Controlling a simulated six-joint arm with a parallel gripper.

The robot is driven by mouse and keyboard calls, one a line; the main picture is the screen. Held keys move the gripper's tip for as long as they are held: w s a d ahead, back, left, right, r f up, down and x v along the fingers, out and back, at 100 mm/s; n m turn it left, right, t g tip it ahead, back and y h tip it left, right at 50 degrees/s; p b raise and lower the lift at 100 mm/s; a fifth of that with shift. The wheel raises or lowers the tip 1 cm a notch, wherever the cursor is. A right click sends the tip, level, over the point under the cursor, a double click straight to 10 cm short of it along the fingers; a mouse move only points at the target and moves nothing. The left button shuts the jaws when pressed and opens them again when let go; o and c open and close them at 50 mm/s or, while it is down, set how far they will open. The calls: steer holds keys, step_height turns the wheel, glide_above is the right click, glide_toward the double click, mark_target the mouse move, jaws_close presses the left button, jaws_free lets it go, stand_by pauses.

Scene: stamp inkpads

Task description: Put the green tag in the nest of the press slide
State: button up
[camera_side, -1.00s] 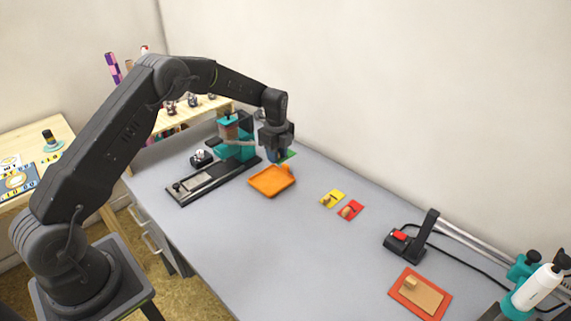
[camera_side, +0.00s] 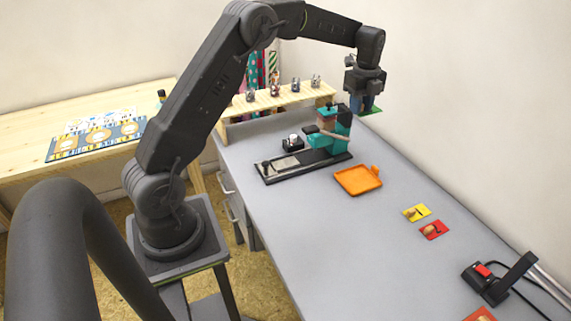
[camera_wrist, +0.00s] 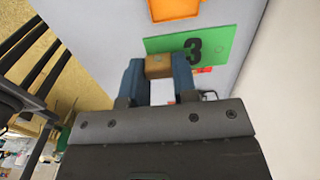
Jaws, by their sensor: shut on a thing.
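My gripper (camera_side: 363,103) is shut on the wooden knob (camera_wrist: 158,66) of the green tag. The green tag (camera_wrist: 207,44) carries a black 3 and extends beyond the fingers in the wrist view. In the side view only a sliver of the green tag (camera_side: 371,111) shows below the fingers, held up in the air beyond the press. The teal press (camera_side: 338,137) stands on the desk with its long dark slide (camera_side: 308,162) running to the left. A light grey plate, seemingly the nest (camera_side: 285,164), lies on the slide with nothing on it.
An orange tray (camera_side: 344,184) lies right of the slide. A yellow tag (camera_side: 411,215) and a red tag (camera_side: 428,235) lie further right. A small black object (camera_side: 293,144) stands behind the slide. A wooden shelf (camera_side: 262,103) bears several stamps.

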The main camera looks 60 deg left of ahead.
steer(key=s+a, duration=1.2)
steer(key=a, duration=0.1)
steer(key=s+a, duration=0.3)
steer(key=s, duration=0.6)
steer(key=s+a, duration=0.2)
steer(key=s, duration=0.6)
glide_above(278, 167)
step_height(278, 167, down, 18)
steer(key=shift+w+f, duration=0.1)
steer(key=shift+f, duration=0.15)
steer(key=shift+a+f, duration=0.1)
steer(key=shift+f, duration=1.85)
steer(key=shift+f, duration=0.1)
steer(key=shift+o, duration=2.3)
